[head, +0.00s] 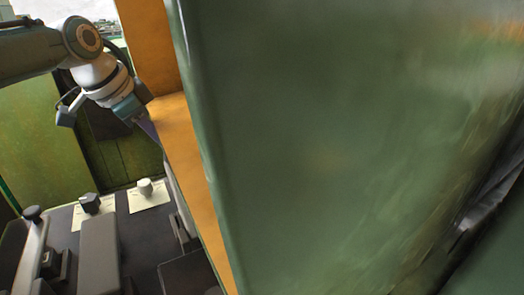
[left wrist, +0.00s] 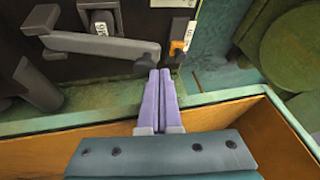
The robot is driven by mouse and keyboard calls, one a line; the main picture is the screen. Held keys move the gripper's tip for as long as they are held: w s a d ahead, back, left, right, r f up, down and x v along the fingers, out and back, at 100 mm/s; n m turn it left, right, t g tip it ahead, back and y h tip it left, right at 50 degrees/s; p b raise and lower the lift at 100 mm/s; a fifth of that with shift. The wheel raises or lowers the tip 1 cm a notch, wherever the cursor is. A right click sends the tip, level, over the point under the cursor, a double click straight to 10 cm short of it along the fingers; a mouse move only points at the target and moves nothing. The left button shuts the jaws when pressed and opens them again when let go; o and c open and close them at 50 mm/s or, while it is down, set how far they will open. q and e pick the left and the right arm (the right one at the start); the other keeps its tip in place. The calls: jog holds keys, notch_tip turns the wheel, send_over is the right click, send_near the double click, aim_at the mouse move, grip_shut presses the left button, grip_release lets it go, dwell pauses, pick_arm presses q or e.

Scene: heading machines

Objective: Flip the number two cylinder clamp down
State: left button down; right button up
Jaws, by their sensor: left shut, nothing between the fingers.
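My left gripper (head: 150,128) reaches in from the upper left, partly hidden behind the orange edge of a green panel. In the left wrist view its purple fingers (left wrist: 160,76) are shut and empty. Just beyond the fingertips is the end of a grey clamp lever (left wrist: 95,43) lying across a dark panel; I cannot tell if they touch. Another grey lever (left wrist: 38,88) slants at the left. Grey clamp parts (head: 100,255) also show at the lower left of the head view. The labels are too unclear to tell which clamp is number two. My right gripper is not in view.
A large green panel (head: 320,150) with an orange edge (head: 185,150) blocks most of the head view. White plates with knobs (head: 147,190) sit on the dark panel. An orange-brown ledge (left wrist: 225,118) runs below the fingers. Green round machine parts (left wrist: 295,45) stand at the right.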

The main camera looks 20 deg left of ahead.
pick_arm(q)
jog(key=shift+r, duration=0.1)
jog(key=p+v, duration=0.3)
jog(key=v, duration=0.6)
jog(key=shift+s+r, duration=0.25)
jog(key=shift+r, duration=0.05)
